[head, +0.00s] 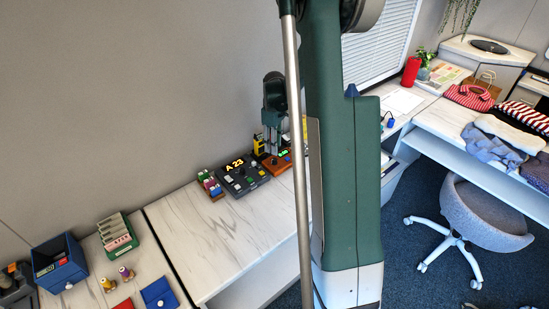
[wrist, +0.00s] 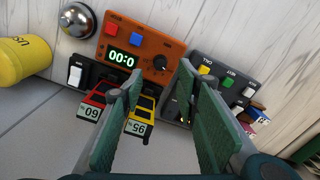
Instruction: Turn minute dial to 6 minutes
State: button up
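An orange timer box (wrist: 140,48) shows a green display (wrist: 122,60) that reads "00:0", with any further digit not visible. It has a red button, a blue button and a black dial (wrist: 160,63) right of the display. I cannot read a mark on the dial. In the head view, the orange box (head: 276,166) is small and partly hidden by my gripper (head: 272,143). In the wrist view, my gripper (wrist: 158,80) is open, its two green pads wide apart. The dial shows between and beyond the fingertips, and nothing is held.
Red (wrist: 96,98) and yellow (wrist: 138,118) numbered blocks stand in front of the timer, between or near the fingers. A silver bell (wrist: 77,19), a yellow cylinder (wrist: 24,60) and a white rocker switch (wrist: 76,75) are left. A dark button panel (wrist: 222,78) is right.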

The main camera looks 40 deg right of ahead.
aim_at(274, 159)
jog(key=shift+f, duration=0.1)
jog(key=shift+f+b, duration=0.5)
jog(key=shift+f, duration=3.3)
jog(key=c, duration=0.9)
